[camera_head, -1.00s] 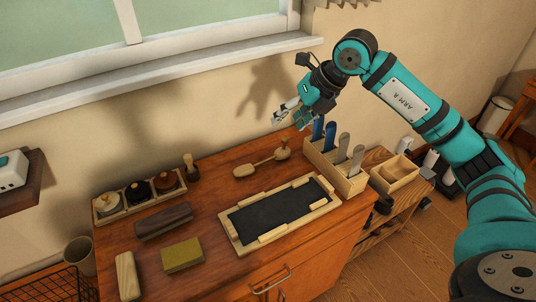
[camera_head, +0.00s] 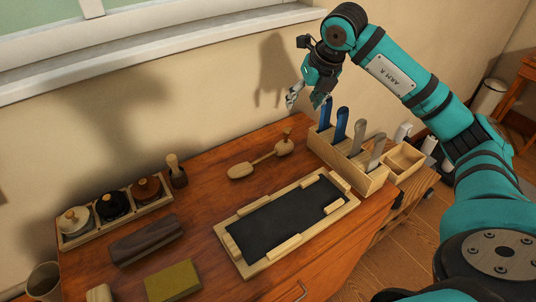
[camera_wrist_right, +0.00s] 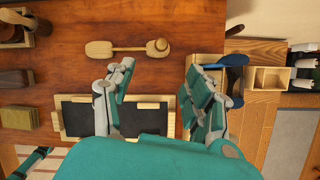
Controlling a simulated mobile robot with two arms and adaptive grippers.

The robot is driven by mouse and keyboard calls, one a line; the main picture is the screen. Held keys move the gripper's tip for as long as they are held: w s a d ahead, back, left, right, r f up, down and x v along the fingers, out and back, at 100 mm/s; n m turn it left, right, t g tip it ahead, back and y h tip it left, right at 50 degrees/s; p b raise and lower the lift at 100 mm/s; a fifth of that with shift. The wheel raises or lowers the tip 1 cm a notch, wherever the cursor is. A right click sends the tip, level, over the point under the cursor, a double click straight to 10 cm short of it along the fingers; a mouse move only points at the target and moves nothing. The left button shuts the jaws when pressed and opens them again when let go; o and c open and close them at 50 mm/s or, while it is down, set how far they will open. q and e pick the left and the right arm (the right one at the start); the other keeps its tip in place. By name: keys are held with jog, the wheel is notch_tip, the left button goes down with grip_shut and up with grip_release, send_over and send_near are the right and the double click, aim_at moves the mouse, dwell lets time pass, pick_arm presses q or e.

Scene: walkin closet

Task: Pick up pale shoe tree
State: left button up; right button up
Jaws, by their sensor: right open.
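The pale shoe tree (camera_head: 262,161) lies on the wooden cabinet top behind the black mat, its flat paddle end to the left and its rounded knobbed end to the right. It also shows whole in the right wrist view (camera_wrist_right: 128,48). My right gripper (camera_head: 306,101) is open and empty, above the back of the cabinet, just right of the shoe tree's knobbed end and apart from it. In the right wrist view its two fingers (camera_wrist_right: 158,78) are spread wide, with the shoe tree beyond and left of the gap. My left gripper is not in view.
A wooden rack (camera_head: 344,165) with blue and grey upright handles stands right of the shoe tree. A framed black mat (camera_head: 336,204) lies in front. A tray of round pots (camera_head: 72,241), a dark brush (camera_head: 146,241) and an olive block (camera_head: 173,281) are at left.

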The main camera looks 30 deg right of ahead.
aim_at(289, 130)
jog(key=p+x, duration=0.2)
jog(key=x, duration=0.9)
jog(key=shift+s, duration=0.15)
jog(key=shift+f+p, duration=0.25)
jog(key=shift+p, duration=0.15)
jog(key=p+x, duration=0.1)
jog(key=x, duration=0.2)
jog(key=shift+w+f, duration=0.2)
jog(key=shift+f, duration=0.1)
jog(key=shift+w+f, duration=0.2)
jog(key=shift+f, duration=0.25)
grip_shut()
jog(key=shift+r, duration=0.1)
